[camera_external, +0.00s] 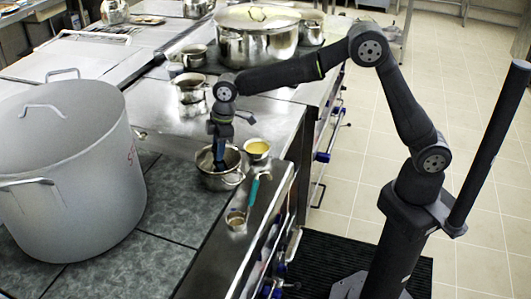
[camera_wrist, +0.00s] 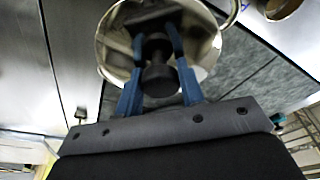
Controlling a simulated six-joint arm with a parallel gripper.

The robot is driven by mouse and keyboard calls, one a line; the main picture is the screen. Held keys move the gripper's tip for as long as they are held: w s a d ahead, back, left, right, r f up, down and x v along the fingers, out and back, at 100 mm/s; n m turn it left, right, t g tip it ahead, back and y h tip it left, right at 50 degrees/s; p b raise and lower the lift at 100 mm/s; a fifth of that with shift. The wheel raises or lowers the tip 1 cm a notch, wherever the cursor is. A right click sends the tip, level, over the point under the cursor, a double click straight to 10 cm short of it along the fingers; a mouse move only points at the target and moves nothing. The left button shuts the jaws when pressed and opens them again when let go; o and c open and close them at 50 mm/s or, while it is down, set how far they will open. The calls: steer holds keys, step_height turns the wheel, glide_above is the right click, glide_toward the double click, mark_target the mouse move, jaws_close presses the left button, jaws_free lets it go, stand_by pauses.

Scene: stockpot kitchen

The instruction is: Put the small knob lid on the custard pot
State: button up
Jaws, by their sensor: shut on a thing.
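My gripper (camera_external: 220,140) points down over a small steel pot (camera_external: 222,180) near the counter's front edge. In the wrist view its blue fingers (camera_wrist: 155,65) are shut on a dark knob (camera_wrist: 160,78), which I take to be the small lid's knob. The pot's pale round rim (camera_wrist: 104,60) shows around and behind the fingers. I cannot tell whether the lid touches this pot or hangs above it. A small pot with yellow contents (camera_external: 257,147), which looks like custard, stands just right of it and is uncovered.
A huge stockpot (camera_external: 75,165) fills the left. A lidded steel pot (camera_external: 257,35) and smaller pans (camera_external: 190,88) stand behind. A ladle with a teal handle (camera_external: 254,190) lies along the front edge. Dark counter tiles (camera_external: 175,195) between stockpot and small pot are clear.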

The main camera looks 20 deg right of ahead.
steer(key=shift+f, duration=0.2)
steer(key=o, duration=0.9)
steer(key=d+r, duration=0.1)
steer(key=r, duration=0.4)
steer(key=d+r, duration=0.1)
steer(key=r, duration=0.5)
steer(key=d+r, duration=0.1)
steer(key=r, duration=0.5)
steer(key=shift+s+d, duration=0.15)
steer(key=shift+d, duration=0.1)
steer(key=a+f, duration=0.1)
steer(key=f, duration=0.4)
steer(key=a+f, duration=0.1)
steer(key=f, duration=0.5)
steer(key=a+f, duration=0.1)
steer(key=f, duration=0.4)
steer(key=shift+a+f, duration=0.3)
steer(key=shift+f, duration=0.1)
steer(key=shift+r, duration=0.1)
steer(key=shift+d, duration=0.1)
